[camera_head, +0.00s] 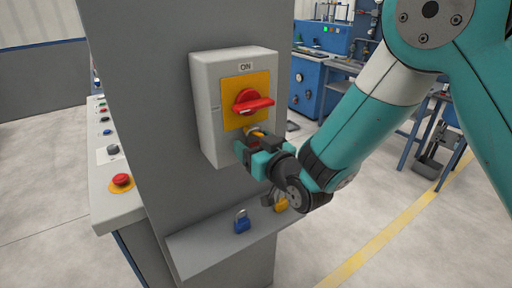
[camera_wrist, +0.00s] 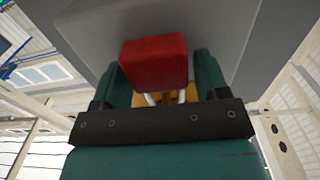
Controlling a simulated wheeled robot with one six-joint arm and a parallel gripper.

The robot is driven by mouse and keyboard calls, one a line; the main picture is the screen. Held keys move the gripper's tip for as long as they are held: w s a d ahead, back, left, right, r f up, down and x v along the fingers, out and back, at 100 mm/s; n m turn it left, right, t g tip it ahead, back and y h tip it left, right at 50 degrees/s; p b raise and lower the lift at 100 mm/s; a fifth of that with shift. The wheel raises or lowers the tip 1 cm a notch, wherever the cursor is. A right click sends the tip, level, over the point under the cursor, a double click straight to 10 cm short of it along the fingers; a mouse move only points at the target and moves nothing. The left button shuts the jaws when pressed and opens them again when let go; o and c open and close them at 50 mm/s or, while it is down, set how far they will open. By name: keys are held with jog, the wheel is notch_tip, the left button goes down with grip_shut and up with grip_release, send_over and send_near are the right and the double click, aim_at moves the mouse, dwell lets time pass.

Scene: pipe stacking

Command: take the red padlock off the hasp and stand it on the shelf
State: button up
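The red padlock (camera_wrist: 154,62) sits between the two fingers of my gripper (camera_wrist: 160,80) in the wrist view. Its pale shackle (camera_wrist: 152,99) shows below the body, against a yellow part behind. In the head view my gripper (camera_head: 257,155) is at the padlock (camera_head: 268,142), just below the red switch handle; the fingers hide most of the lock. I cannot tell whether the fingers press on it or stand slightly apart from it. The hasp and whether the shackle is through it are mostly hidden. The grey shelf (camera_head: 205,250) lies below the switch box.
A blue padlock (camera_head: 242,221) and a yellow padlock (camera_head: 281,204) stand on the shelf. The switch box (camera_head: 208,110) with its red handle (camera_head: 252,102) juts from the grey panel. The shelf's left part is clear. A control desk (camera_head: 112,205) stands left.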

jog(key=c, duration=0.7)
jog(key=shift+c, duration=0.2)
jog(key=shift+r, duration=0.15)
jog(key=shift+r, duration=0.25)
jog(key=b+v, duration=1.8)
jog(key=b, duration=0.3)
jog(key=shift+r, duration=0.4)
jog(key=shift+f, duration=0.25)
